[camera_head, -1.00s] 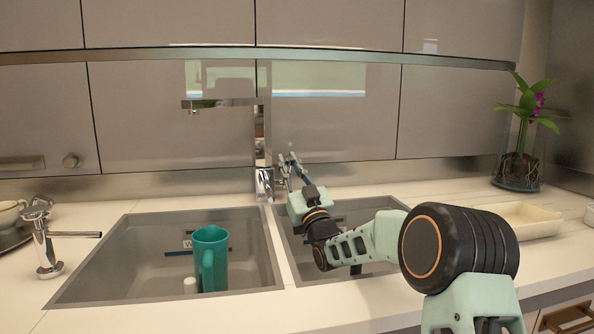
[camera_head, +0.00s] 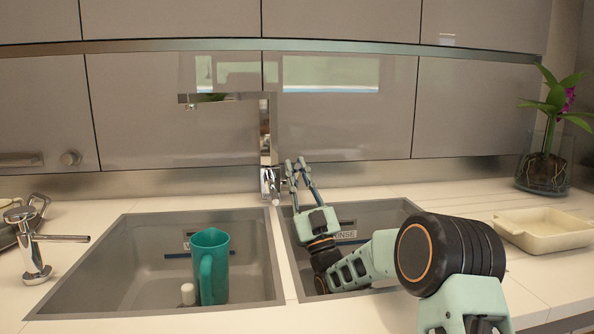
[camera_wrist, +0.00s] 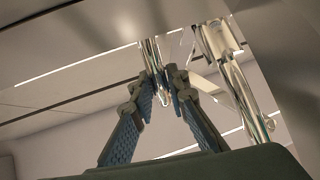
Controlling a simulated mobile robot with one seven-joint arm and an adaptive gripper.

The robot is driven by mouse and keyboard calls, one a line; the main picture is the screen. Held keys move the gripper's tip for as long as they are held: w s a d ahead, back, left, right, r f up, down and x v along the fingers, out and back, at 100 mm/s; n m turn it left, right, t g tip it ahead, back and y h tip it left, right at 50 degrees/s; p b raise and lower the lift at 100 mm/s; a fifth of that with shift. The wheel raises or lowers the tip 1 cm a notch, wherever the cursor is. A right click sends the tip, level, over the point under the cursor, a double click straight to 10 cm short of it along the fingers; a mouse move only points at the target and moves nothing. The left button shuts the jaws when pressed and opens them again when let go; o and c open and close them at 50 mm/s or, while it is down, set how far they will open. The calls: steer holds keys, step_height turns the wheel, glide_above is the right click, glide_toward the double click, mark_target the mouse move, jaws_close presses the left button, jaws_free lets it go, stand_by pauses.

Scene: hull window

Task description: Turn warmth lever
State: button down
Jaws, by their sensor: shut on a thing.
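The chrome tap (camera_head: 264,140) rises at the back between two sink basins, its spout reaching left. Its base, with the warmth lever, sits low at the back rim. My gripper (camera_head: 297,167) is just right of that base, above the back of the right basin, with its fingers pointing up and back. In the wrist view my gripper (camera_wrist: 163,82) has its fingertips drawn together around a slim chrome piece, which looks like the warmth lever (camera_wrist: 157,88). The thicker chrome tap body (camera_wrist: 240,85) stands to the right there. The exact contact is hard to make out.
A teal pitcher (camera_head: 211,265) stands in the left basin (camera_head: 140,240). A chrome dispenser (camera_head: 32,245) is at the left. A cream dish (camera_head: 548,230) and a potted orchid (camera_head: 545,160) stand at the right. Glossy panels (camera_head: 345,120) close off the back.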

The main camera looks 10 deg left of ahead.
steer(key=c, duration=2.1)
jaws_free()
step_height(320, 180, up, 10)
steer(key=shift+r, duration=0.1)
